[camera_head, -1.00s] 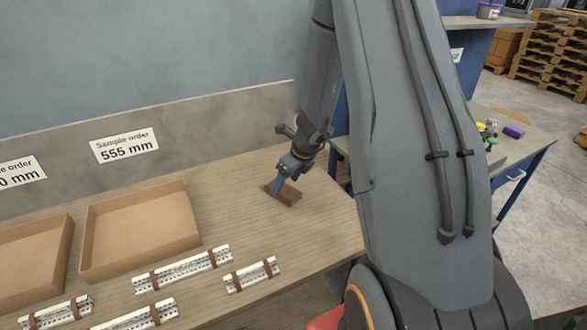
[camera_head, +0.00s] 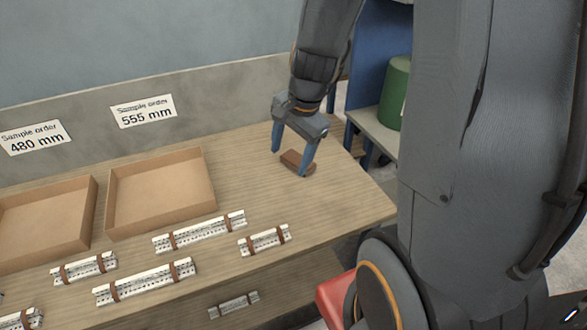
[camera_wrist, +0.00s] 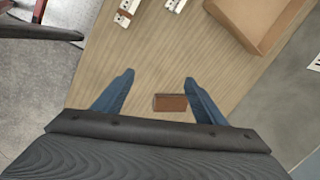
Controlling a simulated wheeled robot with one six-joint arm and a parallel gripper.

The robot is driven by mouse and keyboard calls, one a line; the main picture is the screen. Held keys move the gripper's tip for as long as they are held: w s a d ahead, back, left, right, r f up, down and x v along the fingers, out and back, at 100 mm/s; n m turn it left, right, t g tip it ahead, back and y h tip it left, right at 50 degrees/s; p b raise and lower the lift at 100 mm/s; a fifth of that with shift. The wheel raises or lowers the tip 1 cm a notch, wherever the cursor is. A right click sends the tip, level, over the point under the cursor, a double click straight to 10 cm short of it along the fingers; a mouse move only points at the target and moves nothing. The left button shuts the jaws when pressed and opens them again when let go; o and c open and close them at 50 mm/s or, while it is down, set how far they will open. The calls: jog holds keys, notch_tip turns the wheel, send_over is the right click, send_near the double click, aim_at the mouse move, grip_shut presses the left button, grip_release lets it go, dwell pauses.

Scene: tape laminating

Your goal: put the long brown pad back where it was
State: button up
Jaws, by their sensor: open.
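The brown pad (camera_head: 297,161) is a small dark-brown block lying flat on the wooden table near its right end. In the wrist view the pad (camera_wrist: 171,102) lies between my two blue fingers, closer to the right one. My gripper (camera_head: 290,161) is open and points down at the pad, with one finger on each side in the head view. My gripper's fingers (camera_wrist: 159,78) also show spread in the wrist view, with nothing held. I cannot tell whether a finger touches the pad.
Two cardboard trays (camera_head: 160,194) stand at the back left of the table. Several white rails with brown bands (camera_head: 199,232) lie in front of them. The wooden table (camera_head: 245,185) is bare between the trays and the pad. The table's right edge is close by.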

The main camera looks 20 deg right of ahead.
jog(key=s+a+r+n+h, duration=0.1)
jog(key=s+a+r+n, duration=0.1)
jog(key=s+n, duration=0.6)
jog(key=a+n, duration=0.1)
jog(key=n, duration=0.4)
jog(key=shift+s+g, duration=0.25)
jog(key=shift+g, duration=0.05)
jog(key=shift+r, duration=0.1)
jog(key=shift+f+b, duration=0.45)
jog(key=shift+f, duration=0.05)
